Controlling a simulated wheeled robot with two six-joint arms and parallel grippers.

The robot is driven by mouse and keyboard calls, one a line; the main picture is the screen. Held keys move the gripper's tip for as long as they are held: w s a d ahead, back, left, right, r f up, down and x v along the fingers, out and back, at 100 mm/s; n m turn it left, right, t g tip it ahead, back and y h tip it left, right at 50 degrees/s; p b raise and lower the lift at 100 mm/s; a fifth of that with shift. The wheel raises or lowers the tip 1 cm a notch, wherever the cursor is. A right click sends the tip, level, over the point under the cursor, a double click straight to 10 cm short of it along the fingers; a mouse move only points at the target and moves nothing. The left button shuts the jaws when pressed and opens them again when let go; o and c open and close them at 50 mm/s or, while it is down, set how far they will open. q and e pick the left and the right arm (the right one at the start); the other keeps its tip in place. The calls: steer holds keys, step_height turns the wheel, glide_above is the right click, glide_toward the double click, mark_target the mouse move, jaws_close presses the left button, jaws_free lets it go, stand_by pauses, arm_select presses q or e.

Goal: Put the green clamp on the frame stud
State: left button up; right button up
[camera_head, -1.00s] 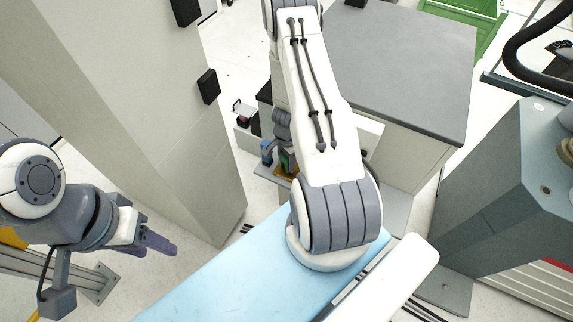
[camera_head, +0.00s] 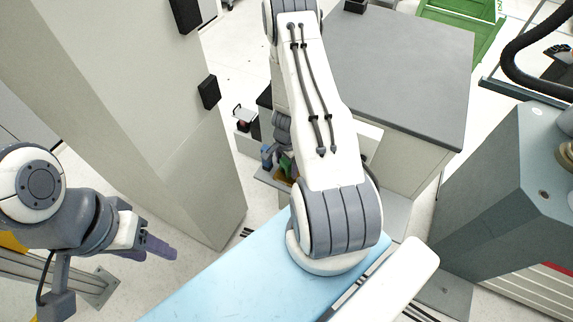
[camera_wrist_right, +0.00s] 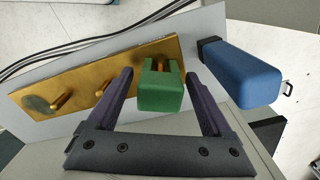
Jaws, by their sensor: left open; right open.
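The green clamp (camera_wrist_right: 161,92) is between the two dark purple fingers of my right gripper (camera_wrist_right: 161,70) in the right wrist view. The fingers are open, with a gap on each side of the clamp. Behind it is a brass plate (camera_wrist_right: 70,82) with pegs; the clamp's far end meets brass prongs there, and I cannot tell how it is held. In the head view the clamp (camera_head: 286,165) is small and partly hidden by my right arm. My left gripper (camera_head: 160,247) is open and empty at the left. I cannot identify the frame stud.
A blue block with a black end (camera_wrist_right: 240,75) is beside the clamp. A grey-topped cabinet (camera_head: 400,70) stands at the back, a pale column (camera_head: 190,150) at the left, and a grey machine (camera_head: 500,180) at the right. A light blue surface (camera_head: 225,285) is in front.

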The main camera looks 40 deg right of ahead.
mark_target(287, 161)
step_height(287, 161, up, 12)
steer(key=p, duration=1.1)
steer(key=shift+f, duration=0.2)
steer(key=w+a+r+n+y, duration=0.1)
steer(key=w+a+r+n, duration=0.1)
steer(key=a+r+n, duration=0.65)
steer(key=w+a+r+n+y, duration=0.1)
steer(key=w+a+r+n, duration=0.15)
steer(key=a+r, duration=0.95)
steer(key=s+a+r+n, duration=0.8)
steer(key=s+a+r, duration=0.2)
steer(key=s+r+n, duration=0.2)
steer(key=s+n, duration=0.1)
steer(key=s, duration=0.2)
steer(key=s+r+n+h, duration=0.1)
steer(key=s+r+n, duration=0.1)
steer(key=s, duration=0.4)
steer(key=shift+a+r+n, duration=0.2)
steer(key=shift+r+n, duration=0.05)
steer(key=shift+n, duration=0.45)
steer(key=shift+f, duration=0.15)
